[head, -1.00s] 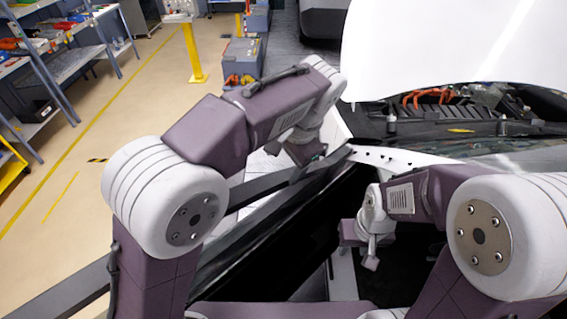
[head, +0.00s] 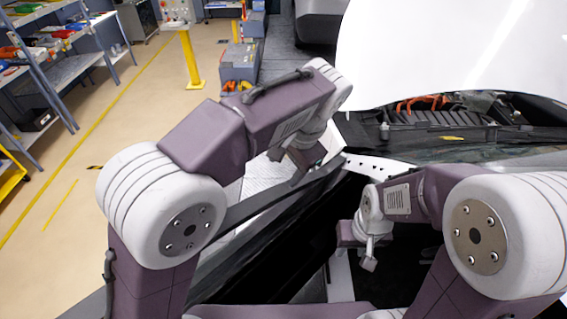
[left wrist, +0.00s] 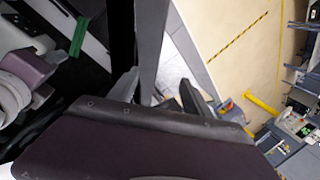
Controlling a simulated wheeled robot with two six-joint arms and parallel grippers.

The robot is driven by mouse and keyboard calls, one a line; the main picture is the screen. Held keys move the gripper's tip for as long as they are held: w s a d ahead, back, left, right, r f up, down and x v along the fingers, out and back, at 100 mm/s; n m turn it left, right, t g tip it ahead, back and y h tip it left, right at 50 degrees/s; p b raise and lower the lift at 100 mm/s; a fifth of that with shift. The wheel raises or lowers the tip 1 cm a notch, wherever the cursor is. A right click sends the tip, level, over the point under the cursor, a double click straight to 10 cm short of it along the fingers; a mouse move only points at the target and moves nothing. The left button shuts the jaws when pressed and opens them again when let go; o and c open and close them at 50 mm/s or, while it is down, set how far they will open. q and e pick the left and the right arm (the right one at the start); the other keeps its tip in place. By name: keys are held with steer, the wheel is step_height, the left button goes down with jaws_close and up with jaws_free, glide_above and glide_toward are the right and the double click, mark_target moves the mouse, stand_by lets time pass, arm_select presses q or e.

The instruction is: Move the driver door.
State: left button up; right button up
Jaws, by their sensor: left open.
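The driver door (head: 262,209) stands open, its long dark upper frame running from near the car's front corner down to the lower left. My left gripper (head: 306,172) is at the front part of this frame. In the left wrist view my left gripper (left wrist: 162,92) has its two fingers apart, with the door frame (left wrist: 150,42) passing between them. I cannot tell whether either finger touches it. My right gripper (head: 368,258) hangs over the dark car interior, away from the door. Its fingers are too small to judge.
The white hood (head: 430,50) is raised over the engine bay (head: 450,115). Shelves (head: 60,70) line the left wall. A yellow post (head: 192,60) and grey boxes (head: 240,62) stand beyond the door. The tan floor (head: 90,160) to the left is clear.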

arm_select(q)
steer(key=p+v, duration=0.4)
steer(key=v, duration=0.1)
steer(key=shift+w+r, duration=0.1)
steer(key=shift+r, duration=0.1)
steer(key=shift+p, duration=0.45)
jaws_close()
steer(key=shift+r, duration=0.1)
